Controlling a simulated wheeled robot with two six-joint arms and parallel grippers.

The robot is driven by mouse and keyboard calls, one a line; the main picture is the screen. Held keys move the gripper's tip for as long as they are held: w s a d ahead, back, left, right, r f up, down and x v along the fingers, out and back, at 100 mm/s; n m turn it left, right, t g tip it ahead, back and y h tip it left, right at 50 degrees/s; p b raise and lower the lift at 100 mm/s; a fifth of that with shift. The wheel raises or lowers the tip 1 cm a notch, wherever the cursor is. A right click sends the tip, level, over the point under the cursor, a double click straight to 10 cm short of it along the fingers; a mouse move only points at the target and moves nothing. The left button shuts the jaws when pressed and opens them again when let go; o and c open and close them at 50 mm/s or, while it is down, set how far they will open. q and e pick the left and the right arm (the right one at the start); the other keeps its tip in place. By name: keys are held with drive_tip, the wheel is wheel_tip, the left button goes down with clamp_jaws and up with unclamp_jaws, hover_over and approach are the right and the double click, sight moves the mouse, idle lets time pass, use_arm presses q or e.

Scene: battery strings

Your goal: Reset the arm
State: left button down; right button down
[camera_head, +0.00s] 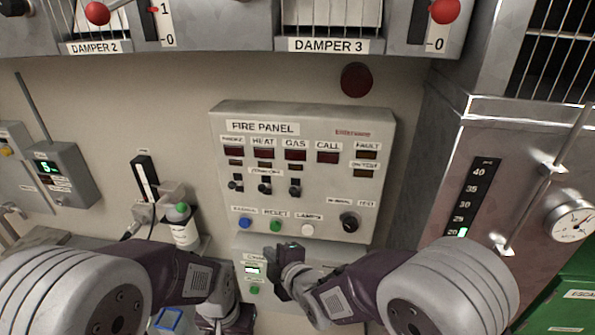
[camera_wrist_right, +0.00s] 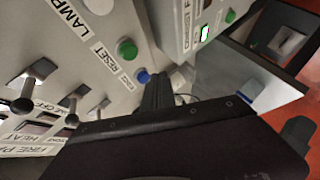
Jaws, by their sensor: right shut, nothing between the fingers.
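My right gripper (camera_head: 281,254) is shut and empty, just below the lower edge of the grey fire panel (camera_head: 225,150). In the right wrist view its dark fingers (camera_wrist_right: 158,92) point toward the panel, near the blue button (camera_wrist_right: 143,77) and the green RESET button (camera_wrist_right: 127,50). I cannot tell whether they touch anything. My left arm comes in from the lower left. Its wrist end (camera_head: 236,318) is low at the bottom of the head view, and its fingers are not clear.
A small lower box (camera_head: 252,270) with a lit display sits under the panel. A white bottle with a green cap (camera_head: 183,228) stands left of it. A metal cabinet with a gauge (camera_head: 572,218) closes off the right side. Dampers line the top.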

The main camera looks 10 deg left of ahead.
drive_tip(key=s+d+f+m+g+h+b, duration=0.25)
drive_tip(key=d+f+m, duration=0.35)
drive_tip(key=d, duration=0.4)
drive_tip(key=s+d+f+m+g+h+b, duration=0.2)
drive_tip(key=d+f+m+h, duration=0.35)
drive_tip(key=d, duration=0.55)
drive_tip(key=s+d+f+m+g+b, duration=0.1)
drive_tip(key=s+d+f+m+g, duration=0.3)
drive_tip(key=s+d+m, duration=0.5)
drive_tip(key=shift+s+m, duration=0.85)
drive_tip(key=shift+s, duration=0.4)
drive_tip(key=shift+d+g, duration=0.15)
drive_tip(key=shift+g, duration=0.1)
